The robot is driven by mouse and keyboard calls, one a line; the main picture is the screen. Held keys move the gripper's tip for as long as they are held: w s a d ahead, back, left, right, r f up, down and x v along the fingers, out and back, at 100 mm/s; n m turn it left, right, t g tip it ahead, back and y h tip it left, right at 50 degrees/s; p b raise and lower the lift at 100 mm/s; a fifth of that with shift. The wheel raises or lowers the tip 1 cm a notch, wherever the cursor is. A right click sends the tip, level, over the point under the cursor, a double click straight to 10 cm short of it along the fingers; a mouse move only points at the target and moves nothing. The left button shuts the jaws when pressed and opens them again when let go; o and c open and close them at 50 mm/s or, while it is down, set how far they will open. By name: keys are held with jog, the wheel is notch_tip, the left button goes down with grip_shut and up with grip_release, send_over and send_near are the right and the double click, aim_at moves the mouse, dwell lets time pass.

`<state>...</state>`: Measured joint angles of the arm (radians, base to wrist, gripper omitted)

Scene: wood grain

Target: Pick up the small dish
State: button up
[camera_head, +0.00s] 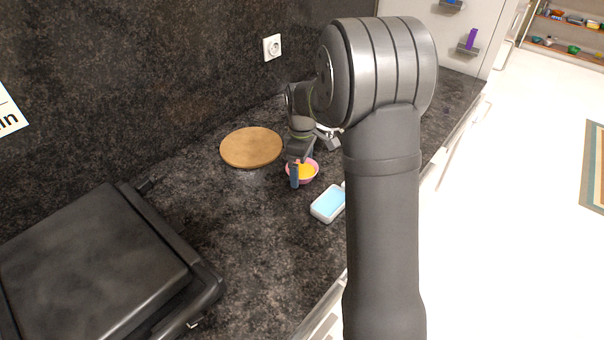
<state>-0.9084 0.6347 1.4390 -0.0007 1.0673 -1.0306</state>
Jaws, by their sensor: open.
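A small round pink dish (316,174) with a yellow-orange inside sits on the dark speckled counter, just in front of my gripper. My gripper (302,171) points down at the dish with its fingers apart. One dark finger shows at the dish's left side, in front of its rim. The other finger is further back, near the dish's far edge, and partly hidden. I cannot tell whether either finger touches the dish. The gripper hides part of the dish's left and far rim.
A white rectangular container with a light blue top (327,204) lies just nearer, partly hidden by my arm. A round wooden board (251,147) lies to the left. A black grill (95,265) fills the front left. Counter (225,205) between grill and board is clear.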

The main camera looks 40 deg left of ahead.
jog(key=shift+c, duration=0.2)
jog(key=c, duration=1)
jog(key=shift+r, duration=0.1)
